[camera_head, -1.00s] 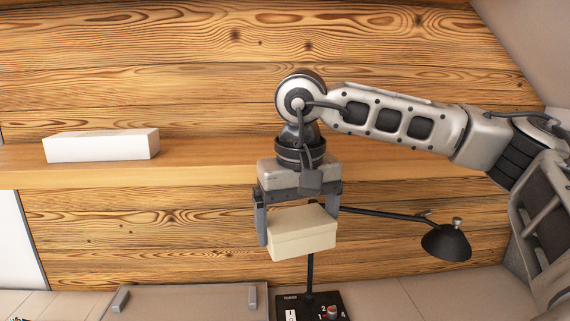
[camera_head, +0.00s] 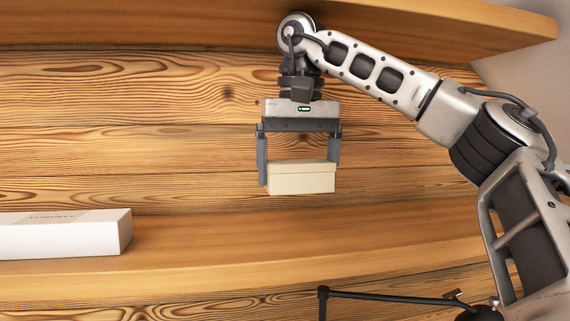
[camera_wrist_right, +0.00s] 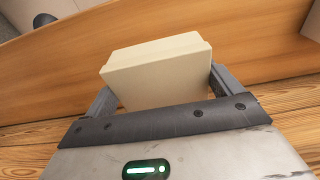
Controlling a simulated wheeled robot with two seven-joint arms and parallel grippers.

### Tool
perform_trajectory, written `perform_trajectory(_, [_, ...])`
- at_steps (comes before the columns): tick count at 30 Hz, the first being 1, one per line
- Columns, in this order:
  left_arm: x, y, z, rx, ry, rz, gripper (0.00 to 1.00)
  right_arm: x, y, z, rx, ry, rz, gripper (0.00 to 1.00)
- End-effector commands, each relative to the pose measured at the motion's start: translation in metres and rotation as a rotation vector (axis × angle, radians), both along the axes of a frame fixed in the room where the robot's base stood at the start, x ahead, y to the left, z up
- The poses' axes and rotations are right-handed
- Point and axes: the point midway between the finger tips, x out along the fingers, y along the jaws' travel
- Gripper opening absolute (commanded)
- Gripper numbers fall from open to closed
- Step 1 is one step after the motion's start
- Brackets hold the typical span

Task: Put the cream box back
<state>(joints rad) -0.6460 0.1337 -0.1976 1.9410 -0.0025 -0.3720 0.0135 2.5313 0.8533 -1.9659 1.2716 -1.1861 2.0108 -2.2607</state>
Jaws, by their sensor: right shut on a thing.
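The cream box (camera_head: 301,179) hangs level between the two fingers of my right gripper (camera_head: 299,166) in the head view. The gripper points down and is shut on the box by its sides. In the head view the box is above the wooden shelf (camera_head: 340,240), apart from it. In the right wrist view the cream box (camera_wrist_right: 158,70) sits between the fingers of the right gripper (camera_wrist_right: 160,95), with the shelf board behind it. My left gripper is in neither view.
A long white box (camera_head: 65,235) lies on the shelf at the left. The shelf to its right is clear. Another wooden shelf (camera_head: 440,25) runs above, close to my right arm's wrist. A black lamp (camera_head: 390,297) stands below the shelf's front at lower right.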

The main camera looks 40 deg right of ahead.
Motion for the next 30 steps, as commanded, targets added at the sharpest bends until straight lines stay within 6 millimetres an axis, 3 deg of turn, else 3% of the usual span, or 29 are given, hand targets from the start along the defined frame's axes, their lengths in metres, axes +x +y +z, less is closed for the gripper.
perform_trajectory(18, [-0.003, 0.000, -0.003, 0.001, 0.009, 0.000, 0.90, 0.000, 0.000, -0.058, 0.001, 0.002, 0.002, 0.62])
perform_trajectory(30, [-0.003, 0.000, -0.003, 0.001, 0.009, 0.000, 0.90, 0.000, 0.000, -0.067, 0.000, -0.002, -0.001, 0.62])
